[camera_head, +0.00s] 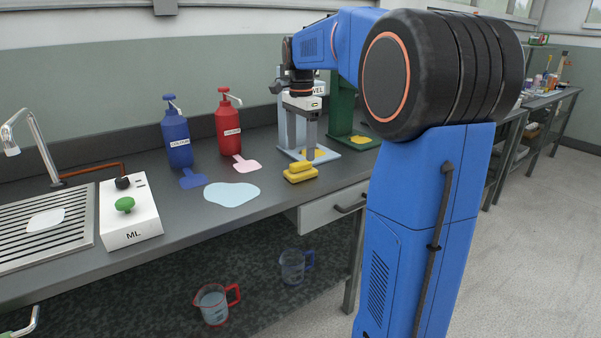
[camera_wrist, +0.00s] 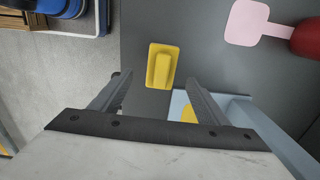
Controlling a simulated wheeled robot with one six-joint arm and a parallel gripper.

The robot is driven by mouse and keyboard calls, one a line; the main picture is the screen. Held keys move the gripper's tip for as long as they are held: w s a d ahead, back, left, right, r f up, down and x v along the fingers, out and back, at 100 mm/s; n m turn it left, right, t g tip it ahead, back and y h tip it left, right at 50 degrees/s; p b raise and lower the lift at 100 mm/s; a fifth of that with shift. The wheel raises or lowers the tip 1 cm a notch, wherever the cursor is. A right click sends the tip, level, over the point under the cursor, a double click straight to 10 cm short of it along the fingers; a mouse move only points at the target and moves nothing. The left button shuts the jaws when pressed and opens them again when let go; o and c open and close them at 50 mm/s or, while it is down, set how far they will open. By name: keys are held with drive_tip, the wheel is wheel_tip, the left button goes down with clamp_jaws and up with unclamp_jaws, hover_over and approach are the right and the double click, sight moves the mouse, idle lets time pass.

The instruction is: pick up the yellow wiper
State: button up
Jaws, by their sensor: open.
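The yellow wiper (camera_head: 300,173) lies on the grey counter near its front edge, to the right of a pale blue puddle. In the wrist view the yellow wiper (camera_wrist: 163,66) shows as a block with a raised grip, ahead of the fingertips and roughly between their lines. My gripper (camera_head: 309,140) hangs above the counter, just behind and slightly right of the wiper in the head view. In the wrist view my gripper (camera_wrist: 156,84) has its two fingers spread with nothing between them. The fingers do not touch the wiper.
A light blue stand (camera_head: 326,156) with a yellow pad is close behind my gripper, and a green stand (camera_head: 343,110) is beside it. Red (camera_head: 229,130) and blue (camera_head: 176,138) pump bottles stand left. The puddle (camera_head: 232,194) lies left of the wiper. A drawer (camera_head: 335,209) is below.

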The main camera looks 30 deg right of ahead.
sight(301, 162)
drive_tip(key=shift+w+f, duration=0.2)
drive_tip(key=shift+f, duration=3.2)
drive_tip(key=c, duration=1.1)
